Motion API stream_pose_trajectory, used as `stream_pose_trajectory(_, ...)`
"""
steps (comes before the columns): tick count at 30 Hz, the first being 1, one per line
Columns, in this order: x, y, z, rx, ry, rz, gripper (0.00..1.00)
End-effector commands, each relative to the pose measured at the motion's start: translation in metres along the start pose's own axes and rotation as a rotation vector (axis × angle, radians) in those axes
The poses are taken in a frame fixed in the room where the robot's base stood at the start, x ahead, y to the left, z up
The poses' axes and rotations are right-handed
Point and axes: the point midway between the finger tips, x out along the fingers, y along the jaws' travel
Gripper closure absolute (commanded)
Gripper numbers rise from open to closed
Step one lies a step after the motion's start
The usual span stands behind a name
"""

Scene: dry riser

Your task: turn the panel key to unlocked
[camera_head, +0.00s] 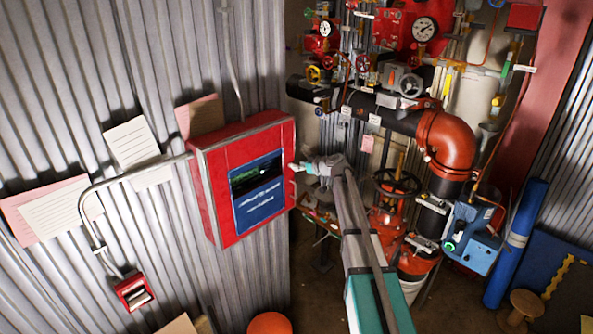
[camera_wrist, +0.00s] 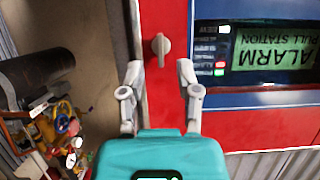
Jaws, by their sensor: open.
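The panel key (camera_wrist: 160,47) is a small light-coloured key on a red strip of the panel. In the wrist view it stands roughly upright in the picture, with its round part at the top. The red fire panel (camera_head: 219,165) hangs on the corrugated wall in the head view, and its red face (camera_wrist: 166,105) fills the middle of the wrist view. My gripper (camera_wrist: 159,74) is open and empty. Its fingertips lie to either side of and just below the key in the wrist view. In the head view my gripper (camera_head: 298,167) is at the panel's right edge; I cannot make out the key there.
The panel's display (camera_wrist: 270,45) reads "ALARM PULL STATION" upside down, beside small lights. A red pull station (camera_head: 134,291) and paper notes (camera_head: 132,142) are on the wall to the left. Pipes, gauges and an orange elbow (camera_head: 447,140) crowd the right.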

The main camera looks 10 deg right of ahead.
Motion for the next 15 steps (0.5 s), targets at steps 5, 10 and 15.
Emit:
stream_pose_trajectory(5, 0.024, 0.001, 0.001, 0.0, 0.0, 0.0, 0.57)
stream_pose_trajectory(10, 0.034, 0.0, 0.0, 0.0, 0.0, -0.001, 0.57)
stream_pose_trajectory(15, 0.036, -0.001, 0.0, 0.0, 0.0, -0.001, 0.57)
